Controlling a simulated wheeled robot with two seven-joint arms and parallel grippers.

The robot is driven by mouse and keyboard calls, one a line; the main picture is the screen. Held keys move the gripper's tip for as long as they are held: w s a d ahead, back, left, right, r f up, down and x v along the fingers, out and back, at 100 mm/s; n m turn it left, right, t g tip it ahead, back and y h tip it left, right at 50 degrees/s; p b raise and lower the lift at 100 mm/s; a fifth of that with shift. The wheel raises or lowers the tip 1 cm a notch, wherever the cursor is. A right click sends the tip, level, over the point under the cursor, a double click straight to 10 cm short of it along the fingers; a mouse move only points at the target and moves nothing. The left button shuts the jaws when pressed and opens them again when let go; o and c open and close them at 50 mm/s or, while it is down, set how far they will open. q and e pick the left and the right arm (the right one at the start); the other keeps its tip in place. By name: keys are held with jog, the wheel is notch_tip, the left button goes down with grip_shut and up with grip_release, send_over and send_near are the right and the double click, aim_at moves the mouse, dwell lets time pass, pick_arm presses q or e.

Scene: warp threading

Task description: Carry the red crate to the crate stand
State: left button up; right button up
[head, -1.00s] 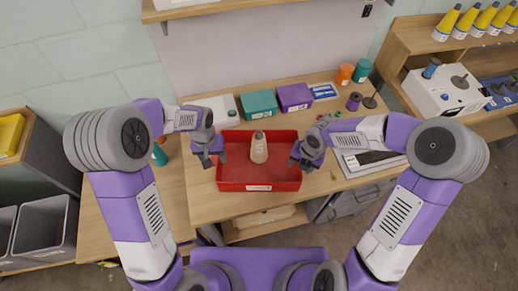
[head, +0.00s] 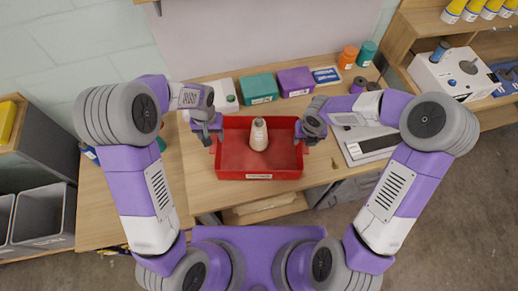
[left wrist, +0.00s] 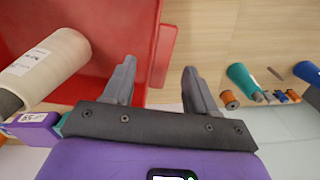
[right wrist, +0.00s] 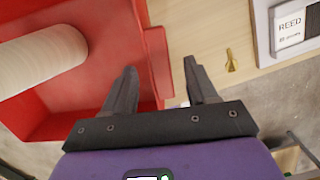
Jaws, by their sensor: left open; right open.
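The red crate (head: 258,171) sits on the wooden table in front of me. A cream yarn cone (head: 259,134) stands inside it, towards the back. My left gripper (head: 208,140) is at the crate's left end; in the left wrist view its open fingers (left wrist: 155,85) lie on either side of the red end handle (left wrist: 164,55). My right gripper (head: 308,139) is at the right end; in the right wrist view its open fingers (right wrist: 160,85) lie on either side of the other handle (right wrist: 157,65). I cannot tell if any finger touches. I cannot make out a crate stand.
A teal box (head: 259,88) and a purple box (head: 295,81) stand behind the crate. A reed box (head: 365,146) lies to the right. Orange (head: 348,57) and teal (head: 367,53) spools stand at the back right. Grey bins (head: 40,215) are at the far left.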

aim_at(213, 140)
pick_arm(q)
jog(key=shift+f, duration=1.55)
pick_arm(e)
jog(key=shift+w+f, duration=0.15)
jog(key=shift+f, duration=0.6)
jog(key=shift+w+f, duration=0.1)
jog(key=shift+f, duration=0.65)
pick_arm(q)
grip_shut()
pick_arm(e)
grip_shut()
